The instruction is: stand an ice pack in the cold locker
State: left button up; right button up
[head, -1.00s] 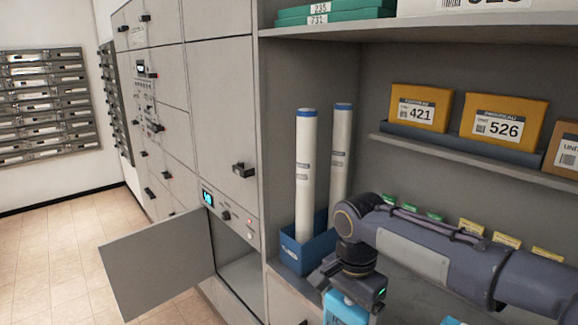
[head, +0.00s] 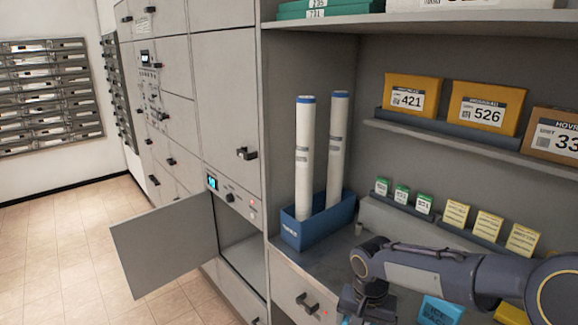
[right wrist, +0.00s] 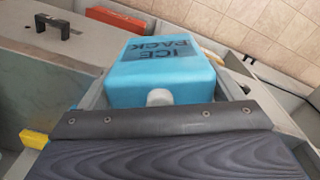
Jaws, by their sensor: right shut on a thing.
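The cold locker (head: 240,250) is the low compartment left of the shelves, with a small lit display above it. Its door (head: 165,245) stands wide open to the left, and the visible part of its inside looks empty. My right gripper (head: 362,310) is low in the head view, right of the locker and in front of the counter. It is shut on a blue ice pack (right wrist: 160,72), seen lettered in the right wrist view; only a sliver shows in the head view. Another blue ice pack (head: 440,310) lies on the counter. My left gripper is not in view.
A blue bin (head: 318,228) with two white tubes (head: 304,160) stands on the counter beside the locker. Small green and yellow boxes (head: 487,226) line the counter's back. Yellow parcels (head: 485,108) sit on the shelf above. Floor before the open door is clear.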

jog(key=d+f+n, duration=0.1)
jog(key=f, duration=0.2)
jog(key=s+d+f+n, duration=0.1)
jog(key=f+n, duration=0.1)
jog(key=f, duration=0.1)
jog(key=s+d+f+n, duration=0.1)
jog(key=f, duration=0.2)
jog(key=shift+d+f, duration=0.15)
jog(key=shift+d, duration=0.15)
jog(key=shift+s+f+n, duration=0.2)
jog(key=shift+f+n, duration=0.15)
jog(key=shift+n, duration=0.05)
jog(key=shift+r, duration=0.1)
